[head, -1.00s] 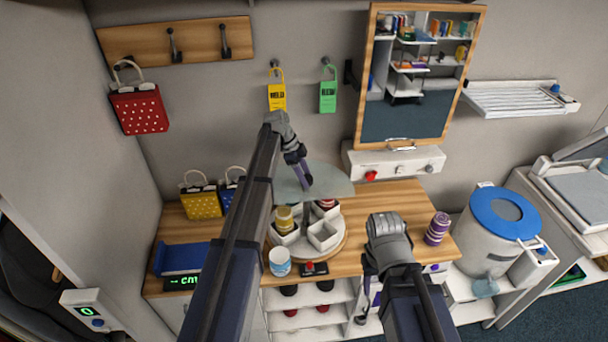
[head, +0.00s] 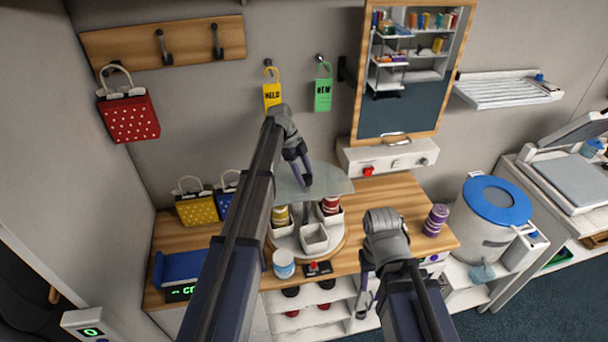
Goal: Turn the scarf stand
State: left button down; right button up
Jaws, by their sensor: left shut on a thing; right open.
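The scarf stand (head: 334,250) is a round wooden turntable on the counter, with white bins under a clear round top (head: 335,184). A yellow rolled scarf (head: 280,216) sits in a left bin and a red rolled scarf (head: 330,206) in a right bin. The front bin (head: 314,238) looks empty. My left gripper (head: 304,178) is shut at the clear top, seemingly on its left part; the exact contact is hard to see. My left arm hides the stand's left side. My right gripper (head: 364,304) is open and empty, pointing down in front of the counter's edge.
A white-blue cup-like roll (head: 284,263) and a red-button box (head: 317,268) stand before the stand. A purple striped roll (head: 436,220) stands to the right on the counter. Dotted bags (head: 196,208) are behind left. A blue-lidded bin (head: 490,215) is at right.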

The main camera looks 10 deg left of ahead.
pick_arm(q)
jog(key=shift+m, duration=0.3)
dwell(0.5)
jog(key=shift+c, duration=1.1)
grip_release()
jog(key=shift+r, duration=0.1)
jog(key=p+v, duration=0.7)
jog(key=shift+w+a+r, duration=0.15)
jog(key=shift+a+r, duration=0.05)
jog(key=shift+r, duration=0.05)
jog(key=shift+f, duration=0.1)
